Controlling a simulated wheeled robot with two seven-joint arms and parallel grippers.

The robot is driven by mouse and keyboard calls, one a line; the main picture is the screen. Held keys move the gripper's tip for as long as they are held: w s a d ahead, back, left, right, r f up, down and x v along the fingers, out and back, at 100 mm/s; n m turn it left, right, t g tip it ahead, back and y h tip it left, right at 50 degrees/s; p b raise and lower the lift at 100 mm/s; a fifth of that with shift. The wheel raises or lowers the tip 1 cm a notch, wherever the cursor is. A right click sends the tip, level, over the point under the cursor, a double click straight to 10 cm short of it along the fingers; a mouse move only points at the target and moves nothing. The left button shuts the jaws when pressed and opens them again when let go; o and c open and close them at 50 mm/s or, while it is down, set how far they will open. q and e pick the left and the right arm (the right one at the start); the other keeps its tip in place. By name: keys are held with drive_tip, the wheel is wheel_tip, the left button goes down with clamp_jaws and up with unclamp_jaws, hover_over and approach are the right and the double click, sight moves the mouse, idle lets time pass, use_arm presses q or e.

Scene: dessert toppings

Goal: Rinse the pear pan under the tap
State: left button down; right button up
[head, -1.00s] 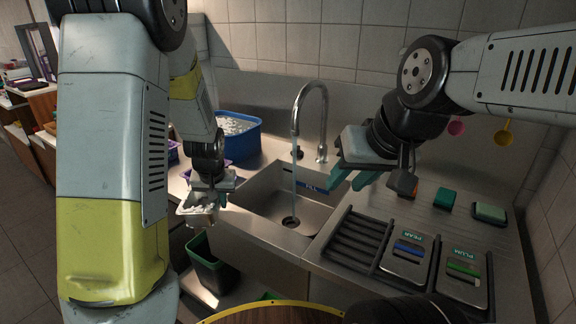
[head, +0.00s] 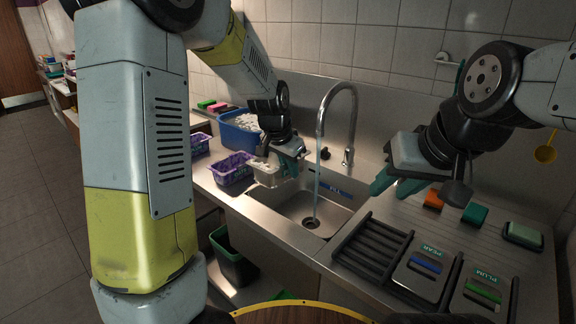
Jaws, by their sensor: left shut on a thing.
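My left gripper (head: 289,153) is shut on a small pale grey pan (head: 265,172), held above the back left part of the sink (head: 283,205). The pan seems to hold whitish residue; no label on it is readable. The tap (head: 339,95) is running, and its water stream (head: 317,178) falls to the drain, to the right of the pan and apart from it. My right gripper (head: 397,184) is empty, with its teal fingers apart, above the counter right of the tap.
Slotted rack (head: 362,250) and plates marked PEAR (head: 422,268) and PLUM (head: 480,290) lie right of the sink. Sponges (head: 475,214) sit behind them. A purple basket (head: 231,171) and blue tub (head: 238,139) stand left. A dark bin (head: 232,262) is below.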

use_arm(q)
drive_tip(key=w+d+f, duration=0.2)
drive_tip(key=w+d, duration=0.4)
drive_tip(key=d, duration=0.2)
drive_tip(key=shift+w, duration=0.35)
idle(0.5)
drive_tip(key=shift+s, duration=0.1)
drive_tip(key=shift+s+d, duration=0.35)
drive_tip(key=shift+w+a, duration=0.1)
drive_tip(key=shift+w+a, duration=0.3)
drive_tip(key=shift+w, duration=0.05)
idle(0.4)
drive_tip(key=shift+s+d, duration=0.1)
drive_tip(key=shift+s+d, duration=0.3)
drive_tip(key=shift+s, duration=0.05)
